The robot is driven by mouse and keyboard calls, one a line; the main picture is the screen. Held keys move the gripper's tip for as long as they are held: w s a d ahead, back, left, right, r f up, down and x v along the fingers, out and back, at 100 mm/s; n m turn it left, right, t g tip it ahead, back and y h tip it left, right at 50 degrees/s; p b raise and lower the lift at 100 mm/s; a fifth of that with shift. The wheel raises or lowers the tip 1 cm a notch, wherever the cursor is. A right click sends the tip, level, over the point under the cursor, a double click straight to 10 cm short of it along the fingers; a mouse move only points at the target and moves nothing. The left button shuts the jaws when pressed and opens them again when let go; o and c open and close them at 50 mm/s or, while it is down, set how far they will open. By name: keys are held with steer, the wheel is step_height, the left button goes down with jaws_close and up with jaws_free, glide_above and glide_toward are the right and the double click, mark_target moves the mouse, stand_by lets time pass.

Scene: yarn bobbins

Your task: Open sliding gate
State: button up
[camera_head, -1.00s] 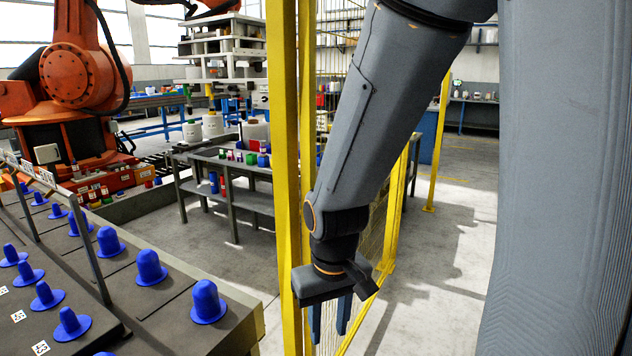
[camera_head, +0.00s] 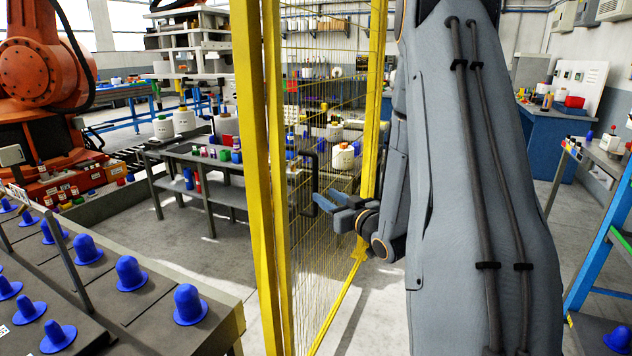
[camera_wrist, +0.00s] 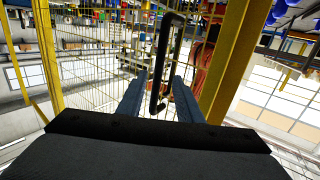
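The sliding gate is a yellow frame with wire mesh (camera_head: 335,110), standing in the middle of the head view. A black U-shaped handle (camera_head: 313,178) is fixed to the mesh near its left post; it also shows in the wrist view (camera_wrist: 166,62). My gripper (camera_head: 330,200) is just right of the handle's lower part in the head view, with its fingers pointing left. In the wrist view my gripper (camera_wrist: 159,85) has its two fingers spread apart, with the handle seen between and beyond them. Whether the fingers touch the handle cannot be told.
Yellow posts (camera_head: 258,180) stand at the gate's left edge. A rack with blue bobbin holders (camera_head: 130,274) is at the lower left. A grey table (camera_head: 205,160) and an orange robot arm (camera_head: 42,60) are behind. A blue shelf (camera_head: 600,250) stands at right.

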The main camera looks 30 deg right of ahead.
mark_target(317, 186)
steer(key=shift+w+a+r+p, duration=0.15)
steer(key=shift+w+p, duration=0.45)
steer(key=shift+w, duration=1.3)
steer(key=shift+w+r+p, duration=0.2)
steer(key=shift+w+p, duration=0.4)
steer(key=shift+w, duration=1.3)
jaws_close()
